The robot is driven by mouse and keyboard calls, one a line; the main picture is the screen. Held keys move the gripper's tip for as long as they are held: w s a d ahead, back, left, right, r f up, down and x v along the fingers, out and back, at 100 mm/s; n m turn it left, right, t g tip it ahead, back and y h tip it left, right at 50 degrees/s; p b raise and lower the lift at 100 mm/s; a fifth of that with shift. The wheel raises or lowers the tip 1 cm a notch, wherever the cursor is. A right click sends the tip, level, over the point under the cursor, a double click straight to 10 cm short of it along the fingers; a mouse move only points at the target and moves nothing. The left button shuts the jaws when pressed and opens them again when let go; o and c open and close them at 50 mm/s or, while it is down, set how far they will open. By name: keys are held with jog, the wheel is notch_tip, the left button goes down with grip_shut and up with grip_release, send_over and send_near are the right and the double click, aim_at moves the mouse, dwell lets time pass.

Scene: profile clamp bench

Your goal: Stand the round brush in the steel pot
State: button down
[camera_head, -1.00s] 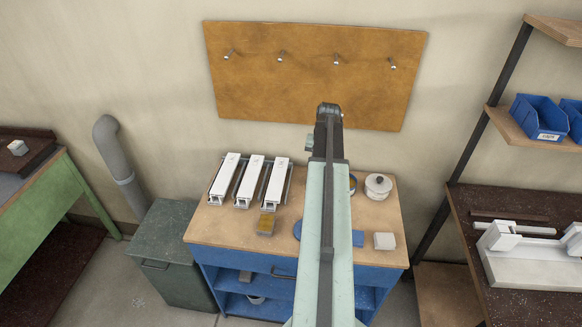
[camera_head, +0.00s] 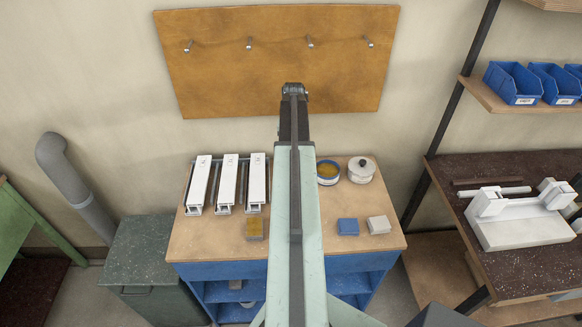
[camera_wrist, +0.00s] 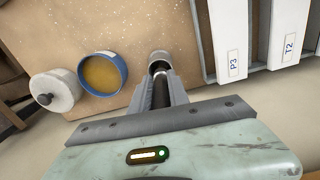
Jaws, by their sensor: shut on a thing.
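My gripper (camera_wrist: 160,92) is shut on a dark, rod-like thing in the wrist view, which I take to be the round brush (camera_wrist: 160,96). Its bristles cannot be made out. Just beyond the fingertips is a small grey metal cylinder with a dark round mouth, which looks like the steel pot (camera_wrist: 158,64). The brush lines up with this mouth; I cannot tell whether its end is above or inside it. In the head view my arm hides the fingertips, the brush and the steel pot.
A blue bowl (camera_head: 328,172) with yellow contents and a lidded pot (camera_head: 361,170) stand right of my arm. White profiles (camera_head: 228,182) stand left. A yellowish block (camera_head: 253,229), blue block (camera_head: 348,227) and pale block (camera_head: 379,225) lie on the bench (camera_head: 210,240) nearer the front.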

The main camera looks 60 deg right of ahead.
jog(key=shift+f, duration=0.1)
notch_tip(320, 180, down, 4)
jog(key=b, duration=0.3)
jog(key=shift+b, duration=0.35)
jog(key=shift+s+r, duration=0.1)
jog(key=shift+r, duration=0.1)
jog(key=c, duration=1.7)
grip_release()
jog(key=shift+f, duration=0.2)
jog(key=o, duration=0.4)
jog(key=shift+r, duration=0.1)
jog(key=shift+o, duration=0.2)
notch_tip(320, 180, up, 12)
jog(key=p, duration=1.2)
jog(key=shift+r+p, duration=0.25)
jog(key=shift+p, duration=0.1)
jog(key=shift+f, duration=0.15)
